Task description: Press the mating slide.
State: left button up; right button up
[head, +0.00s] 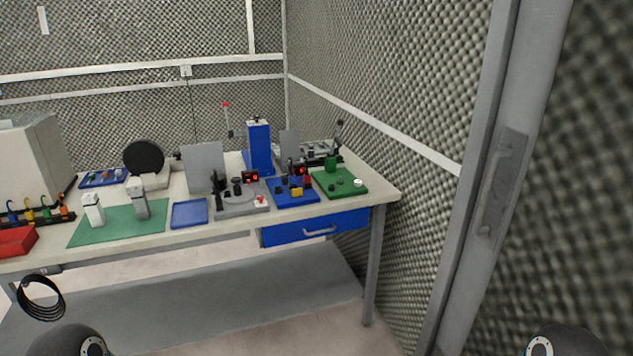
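I cannot tell for sure which part is the mating slide. Several small fixtures stand at the right of the workbench. A grey fixture (243,204) carries a round plate, dark knobs and a red part. A blue fixture (293,191) carries small yellow, red and dark parts. A green fixture (339,183) carries a white round part and an upright lever. A tall blue column (259,149) stands behind them. Details are too small to read. Neither of my grippers is in view; only dark rounded parts of my arms show at the bottom corners.
A green mat (118,225) with two white devices, a blue tray (189,213) and a red bin (15,242) lie further left. A blue drawer (314,227) hangs under the bench. A door frame (494,180) and foam wall close the right side. The floor before the bench looks clear.

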aim_at(294, 191)
jog(key=u, duration=0.1)
jog(key=i, duration=0.95)
jog(key=z, duration=0.2)
jog(key=k, duration=0.9)
jog(key=u, duration=0.2)
jog(key=i, duration=0.85)
jog(key=z, duration=0.05)
